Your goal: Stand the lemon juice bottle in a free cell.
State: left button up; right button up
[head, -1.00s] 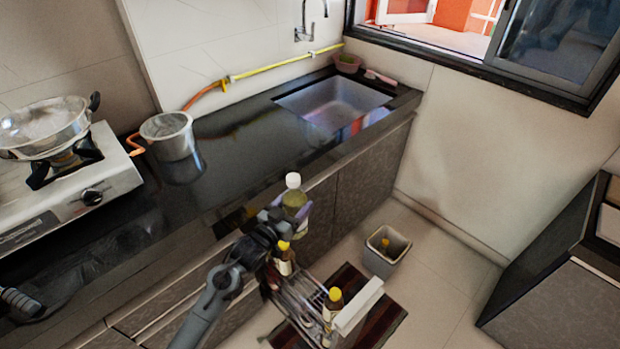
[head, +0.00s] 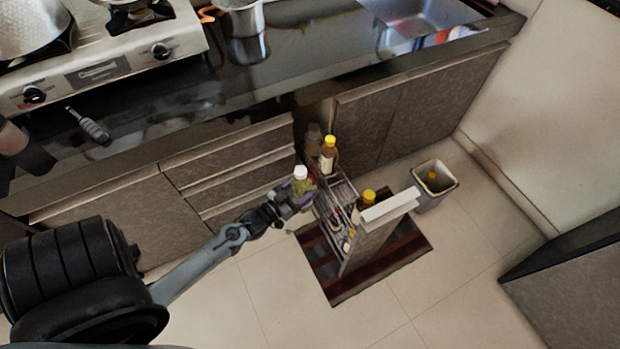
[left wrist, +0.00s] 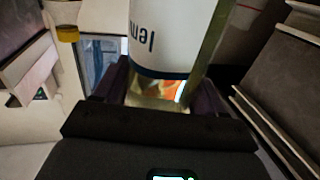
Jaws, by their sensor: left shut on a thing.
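The lemon juice bottle (head: 301,181) has a white cap and greenish-yellow contents. My left gripper (head: 290,198) is shut on it and holds it roughly upright in the head view, just left of the pull-out wire rack (head: 338,198). In the left wrist view the bottle (left wrist: 168,38) shows a white label with "lem" upside down, between the jaws. A yellow-capped bottle (head: 328,157) stands at the rack's back end, and another (head: 367,199) near its front. The cell floors and dividers are too small to tell clearly. My right gripper is not in view.
The rack's white-topped front panel (head: 388,207) stands over a dark striped mat (head: 398,260). A grey bin (head: 434,187) stands to its right. Drawers (head: 228,178) lie behind my left arm, under the dark counter (head: 290,62). The floor at front is clear.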

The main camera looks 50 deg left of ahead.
pick_arm(q)
jog(key=shift+d+f, duration=0.2)
jog(key=shift+d, duration=0.05)
jog(key=shift+w, duration=0.15)
jog(key=shift+w+d+b, duration=0.1)
jog(key=shift+w+b, duration=0.55)
jog(key=shift+w, duration=0.2)
jog(key=shift+w+d+b, duration=1.45)
jog(key=shift+w+b, duration=3)
jog(key=shift+w, duration=2.7)
jog(key=shift+f+b, duration=1.25)
jog(key=shift+f, duration=1.3)
